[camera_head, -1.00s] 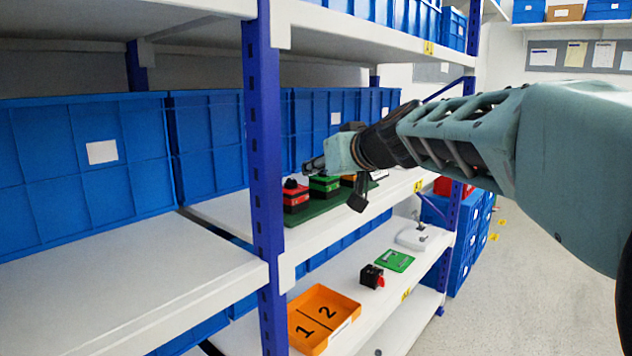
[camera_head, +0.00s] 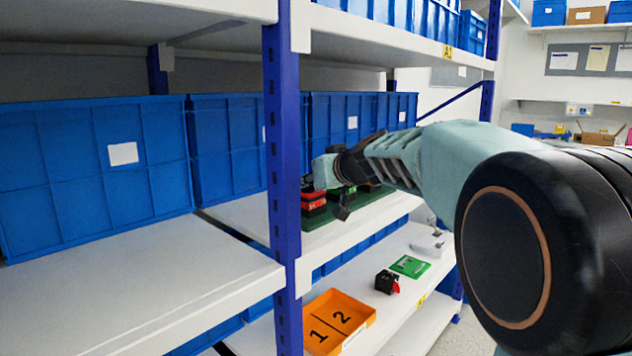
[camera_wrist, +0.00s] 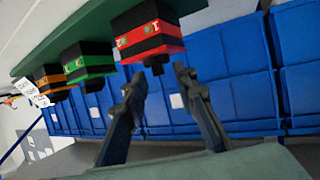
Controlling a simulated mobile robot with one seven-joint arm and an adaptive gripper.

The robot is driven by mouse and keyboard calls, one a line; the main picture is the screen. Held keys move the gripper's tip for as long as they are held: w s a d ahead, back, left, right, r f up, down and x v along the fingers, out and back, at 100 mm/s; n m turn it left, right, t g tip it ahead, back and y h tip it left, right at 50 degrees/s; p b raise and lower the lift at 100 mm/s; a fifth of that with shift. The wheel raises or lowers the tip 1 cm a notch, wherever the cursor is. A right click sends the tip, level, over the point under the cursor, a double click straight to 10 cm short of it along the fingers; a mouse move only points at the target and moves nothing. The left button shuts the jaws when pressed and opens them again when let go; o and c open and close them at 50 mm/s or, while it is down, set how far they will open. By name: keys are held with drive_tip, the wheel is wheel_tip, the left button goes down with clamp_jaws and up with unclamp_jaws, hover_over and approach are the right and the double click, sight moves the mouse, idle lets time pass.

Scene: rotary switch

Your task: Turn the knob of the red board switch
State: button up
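The red board switch (camera_wrist: 150,40) is a black box with a red band, at the upper middle of the wrist view. Its dark knob (camera_wrist: 156,66) points toward my gripper (camera_wrist: 158,78). My gripper is open, with one finger on each side of the knob's line, its tips close to the knob. Whether they touch it I cannot tell. In the head view the red switch (camera_head: 313,201) sits on the shelf by the blue post, and my gripper hides its knob. The green switch (camera_wrist: 88,62) and the orange switch (camera_wrist: 53,82) stand in line beside it.
The switches sit on a green board (camera_head: 336,218). A blue shelf post (camera_head: 283,150) stands just left of the red switch. Blue bins (camera_head: 232,140) line the back. The lower shelf holds an orange tray (camera_head: 338,316) and small parts.

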drive_tip(key=shift+c, duration=0.6)
clamp_jaws()
drive_tip(key=shift+a+r+m+h+p, duration=0.15)
drive_tip(key=shift+m+h+p, duration=0.15)
drive_tip(key=shift+p, duration=0.5)
drive_tip(key=shift+m+t+h+p, duration=0.3)
drive_tip(key=shift+m+h+p, duration=0.1)
drive_tip(key=shift+p, duration=0.35)
drive_tip(key=shift+f, duration=0.25)
drive_tip(key=shift+o, duration=0.6)
unclamp_jaws()
